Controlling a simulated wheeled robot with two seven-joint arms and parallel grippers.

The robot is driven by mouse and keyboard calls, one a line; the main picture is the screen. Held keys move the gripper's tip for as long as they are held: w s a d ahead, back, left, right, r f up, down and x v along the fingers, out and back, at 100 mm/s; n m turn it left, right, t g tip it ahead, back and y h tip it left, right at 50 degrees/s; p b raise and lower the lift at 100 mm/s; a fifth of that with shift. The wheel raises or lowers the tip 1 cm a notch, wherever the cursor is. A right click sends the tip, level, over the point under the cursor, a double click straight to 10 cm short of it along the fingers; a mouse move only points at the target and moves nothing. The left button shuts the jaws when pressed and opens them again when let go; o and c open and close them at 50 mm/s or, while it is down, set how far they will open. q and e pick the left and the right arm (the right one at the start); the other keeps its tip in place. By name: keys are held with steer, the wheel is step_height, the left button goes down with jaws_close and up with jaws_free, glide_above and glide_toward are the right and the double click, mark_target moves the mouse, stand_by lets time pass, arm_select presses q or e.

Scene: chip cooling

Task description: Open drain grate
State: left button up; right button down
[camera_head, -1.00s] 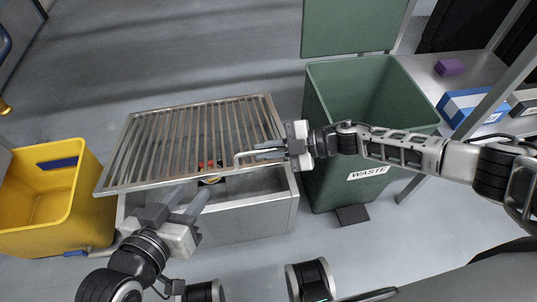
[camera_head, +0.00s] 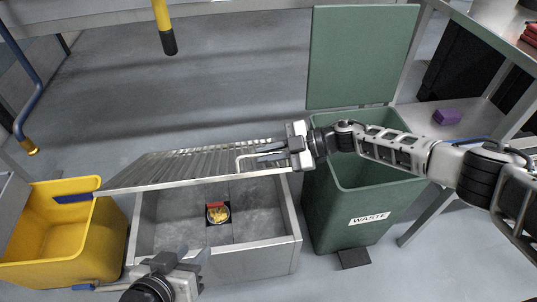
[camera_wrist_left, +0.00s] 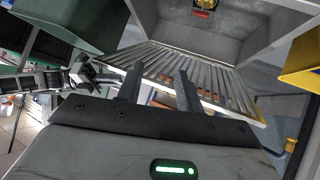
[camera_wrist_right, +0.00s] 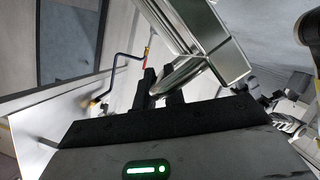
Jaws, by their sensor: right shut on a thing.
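The slatted metal drain grate (camera_head: 185,168) is raised and tilted above the grey rectangular basin (camera_head: 252,262); the basin's inside shows below it. My right gripper (camera_head: 264,154) is shut on the bent handle (camera_head: 243,161) at the grate's right end. In the right wrist view, the handle passes between its fingers (camera_wrist_right: 162,86). My left gripper (camera_head: 190,260) is at the basin's near wall, open and empty, below the grate and apart from it. In the left wrist view its fingers (camera_wrist_left: 157,80) are spread, with the grate (camera_wrist_left: 222,84) behind them. A small yellow-and-red item (camera_head: 217,213) lies on the basin floor.
A yellow bin (camera_head: 50,265) stands close to the basin's left. A green waste bin (camera_head: 335,225) with its lid (camera_head: 360,60) up stands close to the right. A side shelf with a purple block (camera_head: 446,117) is further right. The floor behind the grate is clear.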

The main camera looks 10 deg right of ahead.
arm_select(q)
jaws_close()
steer(key=w+a+m+t+y, duration=0.15)
steer(key=a+m, duration=0.35)
steer(key=m, duration=0.6)
steer(key=w+a+f+m+t+y, duration=0.15)
steer(key=a+m, duration=0.35)
steer(key=m, duration=0.6)
steer(key=a+m+t+y, duration=0.15)
steer(key=a+m, duration=0.35)
steer(key=m, duration=0.6)
steer(key=w, duration=1.1)
steer(key=shift+w+d, duration=0.15)
steer(key=shift+w, duration=0.15)
